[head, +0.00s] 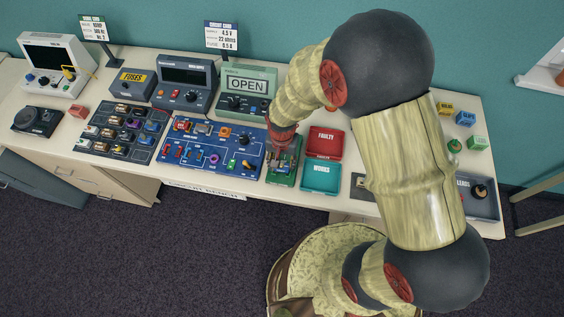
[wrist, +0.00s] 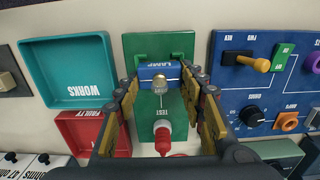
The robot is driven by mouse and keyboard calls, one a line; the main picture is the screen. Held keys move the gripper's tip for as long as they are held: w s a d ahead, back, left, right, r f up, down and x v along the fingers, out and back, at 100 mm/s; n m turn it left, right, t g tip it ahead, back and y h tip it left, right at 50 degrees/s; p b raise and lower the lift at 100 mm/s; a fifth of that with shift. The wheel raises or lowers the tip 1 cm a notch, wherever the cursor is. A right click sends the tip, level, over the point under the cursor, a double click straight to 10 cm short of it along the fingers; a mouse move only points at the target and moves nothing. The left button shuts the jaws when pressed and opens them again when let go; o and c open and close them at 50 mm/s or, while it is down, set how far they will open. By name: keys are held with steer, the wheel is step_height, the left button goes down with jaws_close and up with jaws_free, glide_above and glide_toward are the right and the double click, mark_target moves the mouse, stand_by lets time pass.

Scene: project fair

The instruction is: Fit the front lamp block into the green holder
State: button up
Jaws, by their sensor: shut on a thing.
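The green holder (wrist: 133,45) is a tall green board with a TEST label and a red and white push button (wrist: 163,138). The blue lamp block (wrist: 152,73), with a small round bulb on top, is between the fingers of my gripper (wrist: 164,82) in the wrist view. My gripper is shut on the block's sides, over the upper part of the holder. Whether the block is seated or just above the holder I cannot tell. In the head view my gripper (head: 284,150) is over the green holder (head: 277,181), and my wrist largely hides the block.
The teal WORKS tray (head: 320,176) and red FAULTY tray (head: 325,143) stand close beside the holder. The blue panel (head: 214,146) with switches and knobs is on its other side. A green OPEN display unit (head: 247,84) stands behind. Small coloured cubes (head: 465,118) lie at the right.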

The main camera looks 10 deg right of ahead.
steer(key=shift+f, duration=0.35)
stand_by(0.7)
steer(key=o, duration=1.2)
steer(key=shift+o, duration=0.2)
steer(key=o, duration=0.4)
steer(key=shift+c, duration=0.2)
steer(key=shift+o, duration=0.6)
steer(key=shift+r+p, duration=2.6)
steer(key=shift+r, duration=1.45)
